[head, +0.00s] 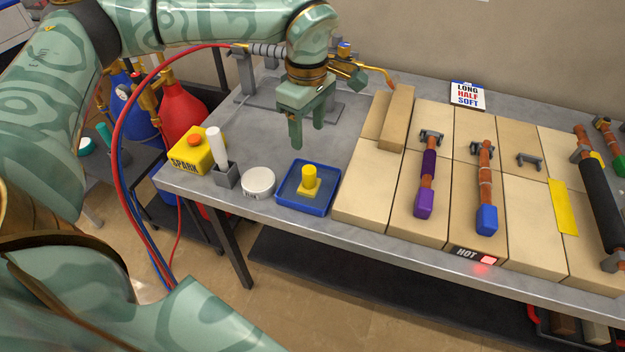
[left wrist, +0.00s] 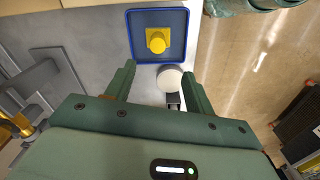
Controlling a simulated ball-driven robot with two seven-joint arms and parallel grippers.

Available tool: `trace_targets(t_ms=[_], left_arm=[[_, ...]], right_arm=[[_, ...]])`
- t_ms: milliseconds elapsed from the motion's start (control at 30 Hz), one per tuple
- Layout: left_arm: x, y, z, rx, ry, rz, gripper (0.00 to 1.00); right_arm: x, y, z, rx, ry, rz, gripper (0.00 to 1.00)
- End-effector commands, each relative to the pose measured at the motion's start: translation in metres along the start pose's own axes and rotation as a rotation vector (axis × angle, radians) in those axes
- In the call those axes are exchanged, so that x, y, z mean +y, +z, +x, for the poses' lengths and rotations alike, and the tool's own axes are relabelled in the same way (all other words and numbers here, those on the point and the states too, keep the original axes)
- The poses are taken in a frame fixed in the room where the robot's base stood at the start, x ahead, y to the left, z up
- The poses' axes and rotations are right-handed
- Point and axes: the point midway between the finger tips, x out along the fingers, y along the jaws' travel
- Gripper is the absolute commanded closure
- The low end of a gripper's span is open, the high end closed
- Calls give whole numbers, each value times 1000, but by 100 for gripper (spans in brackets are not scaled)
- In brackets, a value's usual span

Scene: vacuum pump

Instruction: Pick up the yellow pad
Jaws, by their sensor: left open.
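The yellow pad (head: 310,180) is a square plate with a round upright knob. It sits inside a shallow blue tray (head: 287,200) near the table's front edge. In the left wrist view the pad (left wrist: 163,35) and the blue tray (left wrist: 130,37) lie beyond the fingertips, at the top centre. My left gripper (head: 307,138) is open and empty, pointing down above the table, just behind the tray in the head view. Its fingers (left wrist: 159,75) are spread in the left wrist view, apart from the pad. My right gripper is not in view.
A white round tin (head: 258,182), a grey holder with a white stick (head: 220,160) and a yellow SPARK box (head: 195,150) stand left of the tray. Beige bricks (head: 365,200) begin right of it. A red-lit HOT sign (head: 472,256) is on the front edge.

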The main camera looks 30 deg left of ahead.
Motion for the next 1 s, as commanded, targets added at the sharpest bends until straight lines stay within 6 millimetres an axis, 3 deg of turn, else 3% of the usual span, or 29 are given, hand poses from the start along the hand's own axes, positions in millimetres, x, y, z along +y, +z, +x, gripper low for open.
trace_targets(t_ms=[33,100,300,567,800,1000], left_arm=[[0,0,18,0,-7,-1,46],[0,0,36,0,-6,0,46],[0,1,72,-3,-2,0,46],[2,1,91,-3,-1,0,46],[4,0,130,-3,-3,0,46],[4,0,132,-3,1,0,46]], right_arm=[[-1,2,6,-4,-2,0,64],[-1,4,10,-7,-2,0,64],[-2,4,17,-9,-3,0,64],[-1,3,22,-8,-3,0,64],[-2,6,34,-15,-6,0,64],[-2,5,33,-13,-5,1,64]])
